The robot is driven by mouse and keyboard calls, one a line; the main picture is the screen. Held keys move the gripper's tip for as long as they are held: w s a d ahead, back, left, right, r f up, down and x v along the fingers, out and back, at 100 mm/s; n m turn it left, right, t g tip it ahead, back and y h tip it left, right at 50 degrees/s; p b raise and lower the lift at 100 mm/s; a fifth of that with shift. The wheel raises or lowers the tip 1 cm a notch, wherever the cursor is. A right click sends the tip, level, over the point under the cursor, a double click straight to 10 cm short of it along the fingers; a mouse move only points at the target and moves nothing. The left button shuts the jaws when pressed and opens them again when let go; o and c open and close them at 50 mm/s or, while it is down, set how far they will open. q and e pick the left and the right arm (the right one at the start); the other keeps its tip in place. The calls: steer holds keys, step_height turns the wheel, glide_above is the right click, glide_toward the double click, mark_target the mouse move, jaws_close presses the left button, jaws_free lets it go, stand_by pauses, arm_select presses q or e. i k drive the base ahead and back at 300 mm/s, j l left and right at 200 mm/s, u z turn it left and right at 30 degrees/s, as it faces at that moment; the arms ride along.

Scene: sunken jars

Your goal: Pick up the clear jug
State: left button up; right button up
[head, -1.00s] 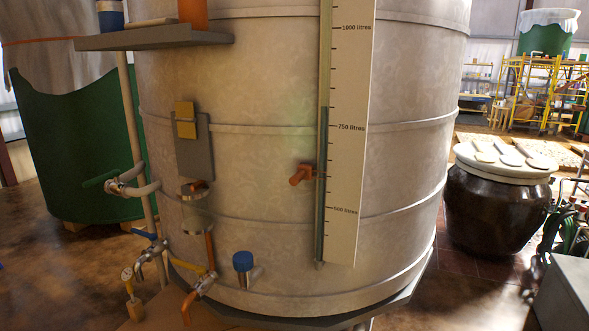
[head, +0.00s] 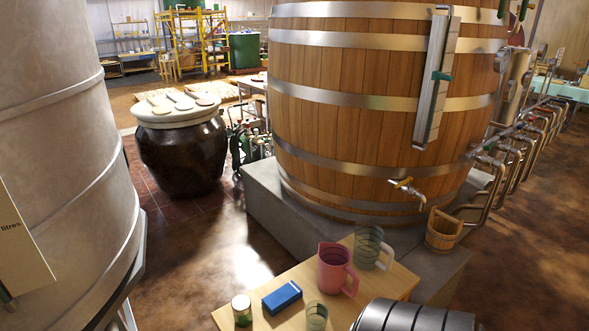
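The clear jug (head: 369,246) stands upright at the back right of a small wooden table (head: 402,283). It is see-through with a greenish tint and dark bands around it, and its handle is on the right. A pink jug (head: 335,270) stands in front of it to the left and hides part of its lower left side. Neither of my grippers is in view.
A lidded jar (head: 242,309), a blue box (head: 282,297) and a clear cup (head: 316,315) share the table. A dark ribbed cylinder (head: 415,316) is at the table's front right. A wooden vat (head: 350,110) stands behind on a grey plinth (head: 262,205). Floor shows at left.

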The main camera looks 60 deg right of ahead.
mark_target(369, 238)
steer(key=z, duration=2.45)
steer(key=u, duration=3.4)
steer(key=k+l+z, duration=0.1)
steer(key=z, duration=0.8)
steer(key=k+l+z, duration=0.1)
steer(key=l+z, duration=0.35)
steer(key=l, duration=0.65)
steer(key=i+l+z, duration=0.1)
steer(key=l+z, duration=0.3)
steer(key=l, duration=0.7)
